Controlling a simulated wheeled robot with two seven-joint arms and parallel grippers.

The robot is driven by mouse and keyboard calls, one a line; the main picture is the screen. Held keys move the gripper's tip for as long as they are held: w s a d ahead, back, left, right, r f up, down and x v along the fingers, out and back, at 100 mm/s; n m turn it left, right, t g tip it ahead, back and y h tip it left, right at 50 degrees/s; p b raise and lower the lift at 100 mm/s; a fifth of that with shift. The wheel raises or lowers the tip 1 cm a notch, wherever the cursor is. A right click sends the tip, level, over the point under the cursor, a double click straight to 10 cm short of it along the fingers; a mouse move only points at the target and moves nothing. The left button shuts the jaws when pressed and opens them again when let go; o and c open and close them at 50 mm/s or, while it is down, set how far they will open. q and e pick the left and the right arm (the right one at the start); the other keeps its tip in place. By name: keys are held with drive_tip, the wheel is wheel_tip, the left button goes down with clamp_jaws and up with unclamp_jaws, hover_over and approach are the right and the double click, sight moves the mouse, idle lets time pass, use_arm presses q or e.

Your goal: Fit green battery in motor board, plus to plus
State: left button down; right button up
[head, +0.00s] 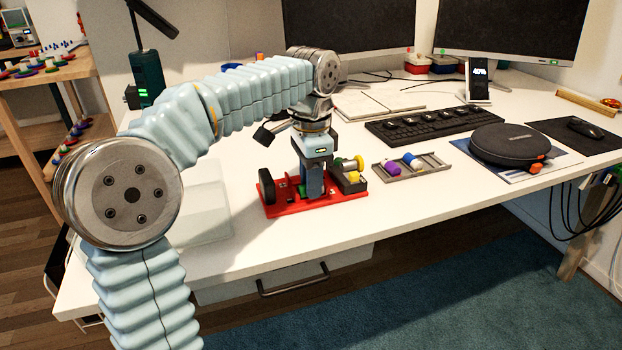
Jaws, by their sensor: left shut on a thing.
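The red motor board (322,207) lies flat on the white desk, with a black wheel (266,187) at its left end and dark parts and a yellow piece (352,177) at its right. My left gripper (313,192) points straight down over the middle of the board. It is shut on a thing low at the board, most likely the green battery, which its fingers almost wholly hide. Whether the battery is seated, and where its plus end points, cannot be seen. My right gripper is not in view.
A grey tray (436,161) right of the board holds a purple battery (391,169) and a blue-and-white one (412,161). Behind are a keyboard (430,123) and a phone on a stand (478,80). A black round case (507,144) lies at right. The front desk edge is near the board.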

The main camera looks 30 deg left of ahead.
use_arm(q)
drive_tip(key=shift+r, duration=0.1)
idle(0.3)
drive_tip(key=c, duration=0.8)
unclamp_jaws()
wheel_tip(320, 180, up, 3)
drive_tip(key=p, duration=0.3)
drive_tip(key=shift+f, duration=0.2)
drive_tip(key=shift+r+p, duration=0.6)
drive_tip(key=shift+r, duration=1.55)
